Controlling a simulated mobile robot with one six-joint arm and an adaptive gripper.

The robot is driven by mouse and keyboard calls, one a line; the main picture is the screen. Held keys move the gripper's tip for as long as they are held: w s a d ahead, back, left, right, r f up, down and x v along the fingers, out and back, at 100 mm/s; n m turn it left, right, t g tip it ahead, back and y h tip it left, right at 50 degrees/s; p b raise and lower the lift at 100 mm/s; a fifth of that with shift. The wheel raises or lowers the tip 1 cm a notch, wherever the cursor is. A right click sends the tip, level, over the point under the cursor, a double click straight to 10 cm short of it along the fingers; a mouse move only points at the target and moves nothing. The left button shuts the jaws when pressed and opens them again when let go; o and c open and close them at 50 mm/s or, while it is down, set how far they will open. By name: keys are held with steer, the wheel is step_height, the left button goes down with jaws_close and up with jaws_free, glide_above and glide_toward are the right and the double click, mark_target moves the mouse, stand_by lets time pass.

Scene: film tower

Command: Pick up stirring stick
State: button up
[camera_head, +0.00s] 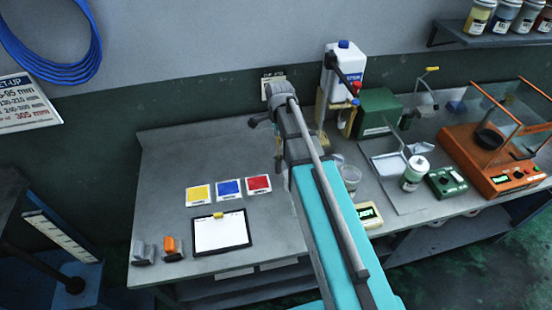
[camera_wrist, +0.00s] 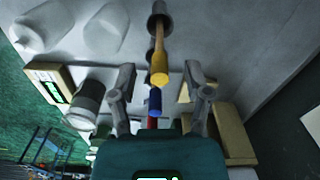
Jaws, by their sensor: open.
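In the wrist view, a stirring stick with a wooden shaft and a yellow end (camera_wrist: 159,66) stands in a dark round holder (camera_wrist: 160,22). A blue-ended stick (camera_wrist: 155,102) and a red-ended one (camera_wrist: 152,123) line up behind it toward my palm; their lower parts are mostly hidden. My gripper (camera_wrist: 160,72) is open, one finger on each side of this row. The yellow end appears between the fingertips, with visible gaps on both sides; I cannot tell the depth. In the head view my arm hides the sticks and gripper.
Yellow (camera_head: 199,194), blue (camera_head: 229,187) and red (camera_head: 258,184) cards and a clipboard (camera_head: 221,234) lie left on the bench (camera_head: 165,160). A clear beaker (camera_head: 351,176), a display box (camera_head: 369,214) and a white jar (camera_head: 414,172) stand right of my arm. A pale block (camera_wrist: 235,137) sits beside my right finger.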

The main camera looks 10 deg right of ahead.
steer(key=shift+f+b, duration=0.5)
steer(key=shift+f, duration=0.3)
jaws_close()
